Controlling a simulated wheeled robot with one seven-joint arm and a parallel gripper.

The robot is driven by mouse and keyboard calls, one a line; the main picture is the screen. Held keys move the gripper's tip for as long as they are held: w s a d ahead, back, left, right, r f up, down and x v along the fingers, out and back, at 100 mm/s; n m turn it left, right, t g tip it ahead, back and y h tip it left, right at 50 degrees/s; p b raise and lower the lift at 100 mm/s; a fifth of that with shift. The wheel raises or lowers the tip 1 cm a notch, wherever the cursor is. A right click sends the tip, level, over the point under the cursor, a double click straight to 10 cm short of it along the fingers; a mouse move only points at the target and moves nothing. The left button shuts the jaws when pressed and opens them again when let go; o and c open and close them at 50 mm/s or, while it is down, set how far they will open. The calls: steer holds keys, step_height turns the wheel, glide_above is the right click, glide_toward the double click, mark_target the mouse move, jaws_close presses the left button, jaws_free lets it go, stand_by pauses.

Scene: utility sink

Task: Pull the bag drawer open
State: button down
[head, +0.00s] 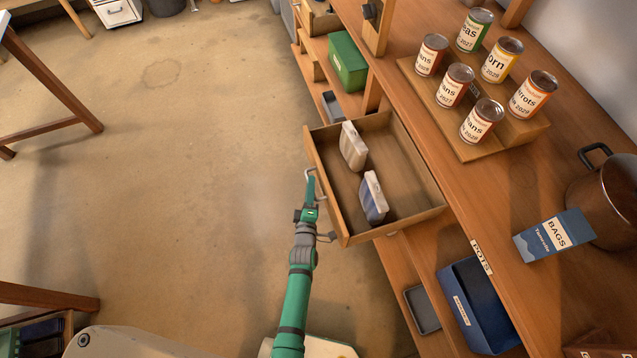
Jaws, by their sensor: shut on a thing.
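The wooden drawer (328,190) stands pulled well out from under the wooden counter. Two pale-topped packs lie in it: a cream one (353,146) toward the far side and a dark blue and white one (374,197) nearer. My gripper (310,182) is at the drawer's front face, shut on the metal handle (307,172). The fingers hide part of the handle. A box marked BAGS (554,236) lies on the counter to the right of the drawer.
Several labelled cans (482,120) stand on a stepped wooden rack on the counter. A large pot (606,200) is at the right. A green box (347,62) and a blue bin (480,305) sit on the lower shelves. The floor left of the drawer is clear.

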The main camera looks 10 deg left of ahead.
steer(key=shift+s+a, duration=0.25)
steer(key=shift+a, duration=0.05)
steer(key=c, duration=1.8)
jaws_free()
steer(key=shift+s, duration=0.1)
steer(key=s, duration=0.3)
steer(key=s+d, duration=0.1)
steer(key=s, duration=0.6)
steer(key=shift+s+d+r, duration=0.25)
steer(key=shift+d+r, duration=0.1)
steer(key=shift+r, duration=0.05)
